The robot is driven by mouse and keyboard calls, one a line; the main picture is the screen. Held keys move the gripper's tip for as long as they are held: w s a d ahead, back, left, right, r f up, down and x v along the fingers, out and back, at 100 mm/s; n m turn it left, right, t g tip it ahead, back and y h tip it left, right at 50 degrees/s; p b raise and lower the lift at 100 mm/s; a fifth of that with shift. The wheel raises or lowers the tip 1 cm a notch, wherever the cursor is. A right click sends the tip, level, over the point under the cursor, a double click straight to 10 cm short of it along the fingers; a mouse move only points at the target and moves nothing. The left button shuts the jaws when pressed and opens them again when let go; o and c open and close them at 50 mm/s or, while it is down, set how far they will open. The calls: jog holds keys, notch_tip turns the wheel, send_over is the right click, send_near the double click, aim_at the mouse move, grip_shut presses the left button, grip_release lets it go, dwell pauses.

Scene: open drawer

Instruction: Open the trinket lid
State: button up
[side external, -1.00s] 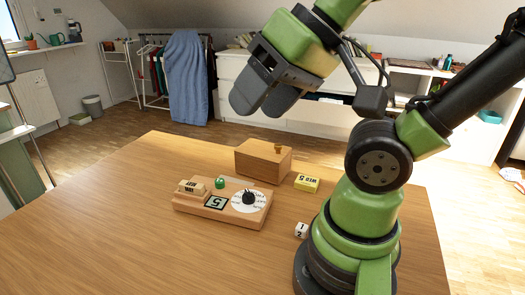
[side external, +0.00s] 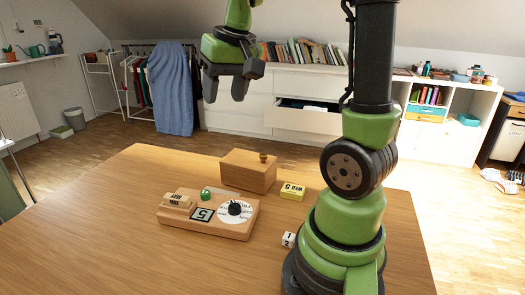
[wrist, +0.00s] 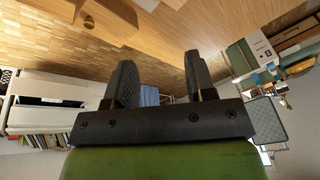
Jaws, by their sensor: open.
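The trinket box (side external: 246,174) is a plain wooden block-shaped box on the table, with a small knob (side external: 263,156) on its lid. The lid looks closed. Part of the wooden box (wrist: 112,20) and its knob (wrist: 89,22) also show at the top left of the wrist view. My gripper (side external: 225,88) is high above and beyond the box, fingers pointing down, apart from it. In the wrist view my gripper (wrist: 160,70) is open with nothing between its fingers.
The left table area is clear.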

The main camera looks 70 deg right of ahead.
jog(key=d+f+m+g, duration=0.1)
jog(key=d+f+g, duration=0.1)
jog(key=d+f, duration=0.5)
jog(key=m+g, duration=0.1)
jog(key=m, duration=0.1)
send_near(263, 154)
jog(key=shift+y, duration=0.4)
jog(key=f, duration=0.8)
jog(key=shift+w+d+f, duration=0.15)
jog(key=shift+d+f, duration=0.15)
jog(key=shift+f, duration=0.05)
grip_shut()
